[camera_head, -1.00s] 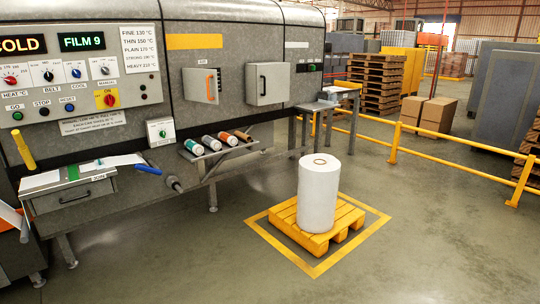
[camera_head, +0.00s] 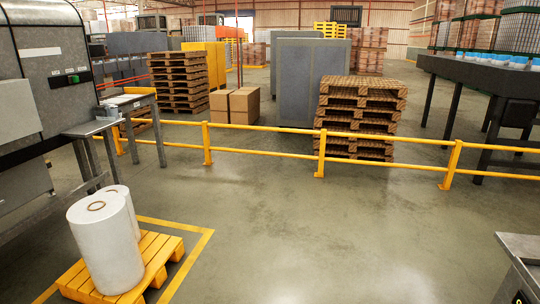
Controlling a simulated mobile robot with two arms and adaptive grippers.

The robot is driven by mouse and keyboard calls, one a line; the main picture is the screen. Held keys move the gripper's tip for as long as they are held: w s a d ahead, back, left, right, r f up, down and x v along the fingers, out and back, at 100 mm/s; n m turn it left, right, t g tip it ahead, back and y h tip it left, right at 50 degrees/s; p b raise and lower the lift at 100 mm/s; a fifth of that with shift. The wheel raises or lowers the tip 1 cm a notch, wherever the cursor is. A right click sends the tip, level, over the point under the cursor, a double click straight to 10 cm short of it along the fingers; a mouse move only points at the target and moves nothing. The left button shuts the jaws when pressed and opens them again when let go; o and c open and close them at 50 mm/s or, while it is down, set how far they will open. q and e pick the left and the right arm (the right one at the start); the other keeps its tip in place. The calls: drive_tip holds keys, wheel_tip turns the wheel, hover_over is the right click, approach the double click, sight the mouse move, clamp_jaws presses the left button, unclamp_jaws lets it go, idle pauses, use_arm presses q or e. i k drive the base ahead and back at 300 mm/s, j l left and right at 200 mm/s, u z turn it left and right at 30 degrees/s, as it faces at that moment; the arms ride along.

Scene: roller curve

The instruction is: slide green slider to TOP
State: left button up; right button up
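No green slider shows in the head view now. The grey machine (camera_head: 60,65) stands at the left edge, with a small green button (camera_head: 74,79) on a dark box on its side. Neither of my grippers is in view.
A white film roll (camera_head: 105,245) stands on a yellow pallet (camera_head: 158,255) at the lower left. A yellow railing (camera_head: 265,154) crosses the middle. A grey table (camera_head: 160,118) stands by the machine. A dark conveyor (camera_head: 480,75) is at the right, and a grey surface (camera_head: 522,250) at the lower right.

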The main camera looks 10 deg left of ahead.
sight(73, 79)
drive_tip(key=i+z, duration=0.15)
drive_tip(key=i, duration=1.6)
